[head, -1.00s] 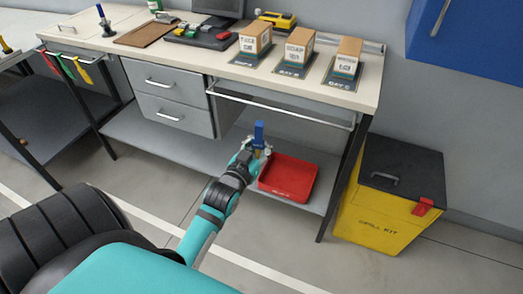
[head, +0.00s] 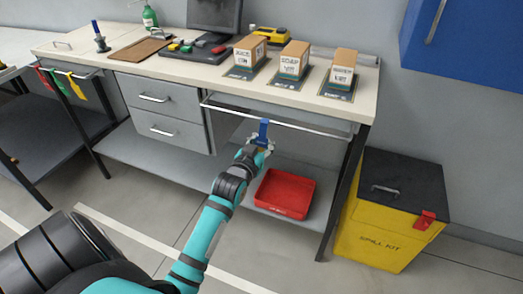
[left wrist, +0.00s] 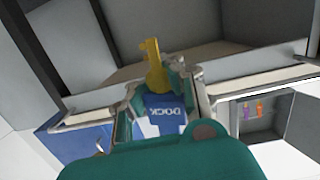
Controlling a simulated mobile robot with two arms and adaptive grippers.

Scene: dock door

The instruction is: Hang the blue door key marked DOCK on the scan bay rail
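My left gripper (head: 258,154) is shut on the blue door key (head: 263,130) and holds it upright below the bench top. In the left wrist view the key's blue body, marked DOCK (left wrist: 165,112), sits between the fingers, with a yellow part (left wrist: 154,65) standing out beyond them. The scan bay rail (head: 300,127) is a pale bar along the bench's front, under the three boxes. In the head view the key's top overlaps this rail; I cannot tell whether they touch. My right gripper is not in view.
A red tray (head: 285,194) lies on the lower shelf behind the gripper. A yellow spill kit bin (head: 372,240) stands right of the bench. Drawers (head: 160,98) are to the left. Red, green and yellow tags (head: 63,82) hang from another rail at far left.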

